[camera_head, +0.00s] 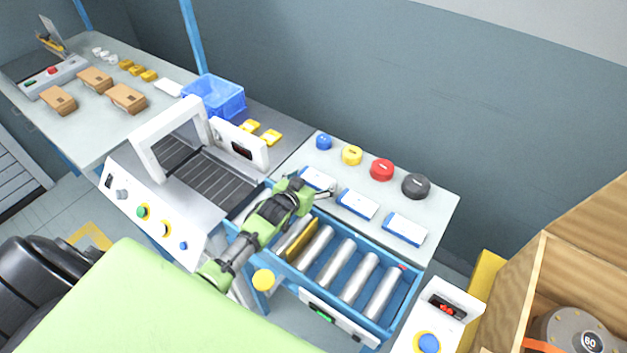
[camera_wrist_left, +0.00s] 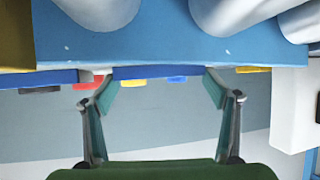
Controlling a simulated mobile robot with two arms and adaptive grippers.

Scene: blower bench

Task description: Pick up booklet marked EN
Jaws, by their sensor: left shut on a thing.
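Three white-and-blue booklets lie in a row on the light bench top: a left one (camera_head: 316,177), a middle one (camera_head: 358,203) and a right one (camera_head: 405,229). Their markings are too small to read, so I cannot tell which is EN. My left gripper (camera_head: 325,193) is at the near edge of the left booklet, shut on it and hiding part of it. In the left wrist view, the booklet's blue edge (camera_wrist_left: 155,73) spans between the fingertips of my left gripper (camera_wrist_left: 160,84). My right gripper is not in view.
Blue, yellow, red and black round pieces (camera_head: 382,170) stand behind the booklets. A blue-framed roller conveyor (camera_head: 349,262) runs in front of the bench top. A white machine with an arch (camera_head: 169,133) and a blue bin (camera_head: 215,94) stand left. A wooden crate (camera_head: 536,290) is right.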

